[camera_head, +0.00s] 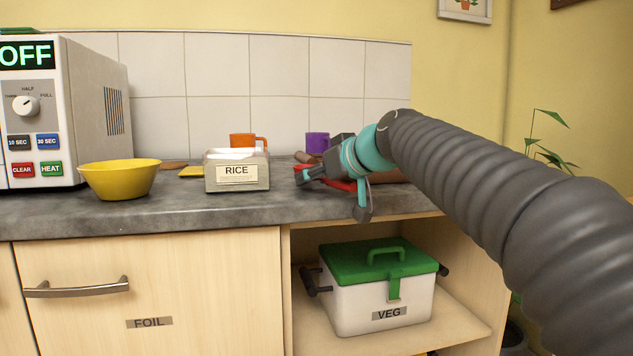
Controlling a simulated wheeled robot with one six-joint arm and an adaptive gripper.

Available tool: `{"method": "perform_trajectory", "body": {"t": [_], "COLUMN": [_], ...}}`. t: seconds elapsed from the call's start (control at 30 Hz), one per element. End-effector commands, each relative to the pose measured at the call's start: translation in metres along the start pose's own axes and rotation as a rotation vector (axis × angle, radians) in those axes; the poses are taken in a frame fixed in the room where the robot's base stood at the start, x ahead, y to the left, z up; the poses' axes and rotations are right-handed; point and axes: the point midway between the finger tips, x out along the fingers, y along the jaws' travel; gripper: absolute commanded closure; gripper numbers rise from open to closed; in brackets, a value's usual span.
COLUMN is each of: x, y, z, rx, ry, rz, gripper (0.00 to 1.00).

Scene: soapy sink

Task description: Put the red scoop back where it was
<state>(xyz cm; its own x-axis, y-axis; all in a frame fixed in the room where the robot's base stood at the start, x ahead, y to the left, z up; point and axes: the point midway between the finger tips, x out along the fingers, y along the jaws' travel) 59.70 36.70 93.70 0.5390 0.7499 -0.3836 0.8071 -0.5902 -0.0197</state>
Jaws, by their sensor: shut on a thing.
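The red scoop (341,184) is above or on the counter to the right of the white rice box. My gripper (310,174) reaches in from the right and is shut on the scoop. The gripper's fingers and body hide much of the scoop, so I cannot tell whether it touches the counter. The box (213,180), labelled RICE, stands open with white contents, just left of my gripper.
A yellow bowl (120,180) and a microwave (85,115) reading OFF stand on the left. An orange mug (243,140) and a purple mug (318,142) stand behind. A green-lidded VEG box (378,290) sits on the shelf below. The front counter strip is clear.

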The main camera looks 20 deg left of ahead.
Motion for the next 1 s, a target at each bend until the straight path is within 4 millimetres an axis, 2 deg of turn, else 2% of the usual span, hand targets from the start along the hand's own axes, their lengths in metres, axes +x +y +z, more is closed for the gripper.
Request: {"method": "perform_trajectory", "body": {"t": [0.87, 0.9, 0.97, 1.0], "x": [0.006, 0.006, 0.007, 0.007], "y": [0.001, 0.001, 0.001, 0.001], "z": [0.014, 0.014, 0.015, 0.016], "rx": [0.002, 0.002, 0.003, 0.003], "ry": [-0.004, -0.005, -0.007, -0.008], "rz": [-0.001, -0.002, -0.002, -0.002], "gripper": [0.99, 0.45, 0.30, 0.26]}}
